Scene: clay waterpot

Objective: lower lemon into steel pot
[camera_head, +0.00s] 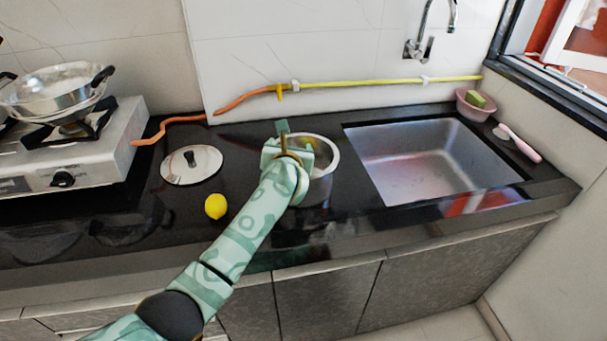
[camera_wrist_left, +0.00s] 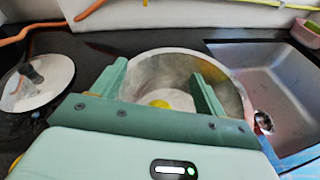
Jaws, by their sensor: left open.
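The steel pot (camera_head: 328,160) stands on the dark counter left of the sink, partly hidden by my left arm. My left gripper (camera_head: 286,143) is over the left side of the pot, its jaws apart and nothing held between them. In the left wrist view the open fingers (camera_wrist_left: 161,84) frame the pot's mouth (camera_wrist_left: 165,64). A yellow round thing, which looks like a lemon (camera_wrist_left: 160,103), lies low inside the pot, partly cut off by the gripper body. Another yellow lemon (camera_head: 215,206) lies on the counter left of my arm. My right gripper is not in view.
A lid (camera_head: 191,166) with a dark knob lies left of the pot. A stove (camera_head: 90,150) with a pan (camera_head: 62,90) stands at the far left. The sink (camera_head: 430,160) is to the right. A yellow and orange hose (camera_head: 360,83) runs along the back wall.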

